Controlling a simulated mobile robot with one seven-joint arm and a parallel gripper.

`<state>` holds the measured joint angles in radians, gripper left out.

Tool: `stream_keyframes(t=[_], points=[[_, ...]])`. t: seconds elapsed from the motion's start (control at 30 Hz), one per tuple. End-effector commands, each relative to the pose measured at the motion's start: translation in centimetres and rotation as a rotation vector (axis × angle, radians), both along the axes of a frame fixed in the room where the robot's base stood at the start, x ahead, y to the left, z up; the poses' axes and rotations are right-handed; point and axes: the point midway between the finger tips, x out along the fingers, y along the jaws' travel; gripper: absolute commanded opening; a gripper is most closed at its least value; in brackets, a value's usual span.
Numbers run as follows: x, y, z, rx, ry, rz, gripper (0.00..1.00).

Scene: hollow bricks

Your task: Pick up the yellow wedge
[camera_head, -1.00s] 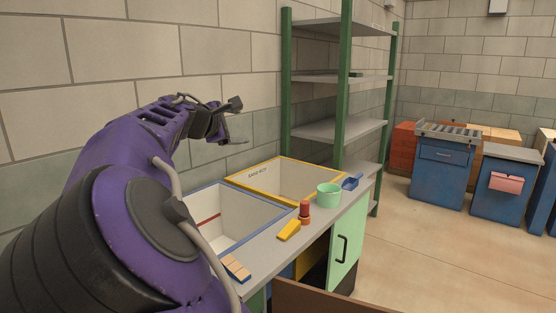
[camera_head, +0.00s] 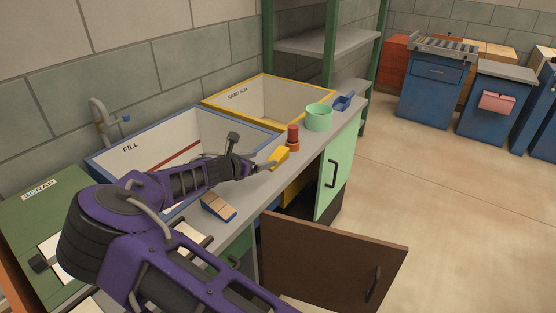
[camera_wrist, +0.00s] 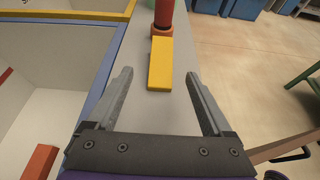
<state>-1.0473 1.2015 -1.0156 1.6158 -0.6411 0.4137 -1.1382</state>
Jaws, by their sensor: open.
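The yellow wedge (camera_head: 280,155) lies on the grey counter beside the blue-edged FILL basin. In the wrist view the yellow wedge (camera_wrist: 160,62) shows lengthwise, in line with the gap between my fingers. My gripper (camera_head: 254,153) is open and empty, close to the wedge's near side. In the wrist view my gripper (camera_wrist: 159,78) has one finger on each side of the picture, with the wedge between and ahead of the tips. I cannot tell the height of the fingers above the counter. In the head view my gripper hides part of the wedge's near end.
A red cylinder (camera_head: 293,135) stands just beyond the wedge. A green cup (camera_head: 318,117) and blue scoop (camera_head: 344,101) are farther along. A tan-and-blue block (camera_head: 218,206) lies nearer. The FILL basin (camera_head: 129,165) borders the counter. A brown cabinet door (camera_head: 332,260) stands open.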

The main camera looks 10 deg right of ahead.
Motion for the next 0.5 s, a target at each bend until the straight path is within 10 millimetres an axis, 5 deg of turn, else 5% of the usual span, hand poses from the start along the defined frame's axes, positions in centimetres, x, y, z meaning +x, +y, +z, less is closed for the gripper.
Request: stream_keyframes(t=[0.5], points=[[3.9, -4.3, -2.5, 0.0, -0.002, -0.002, 0.85]])
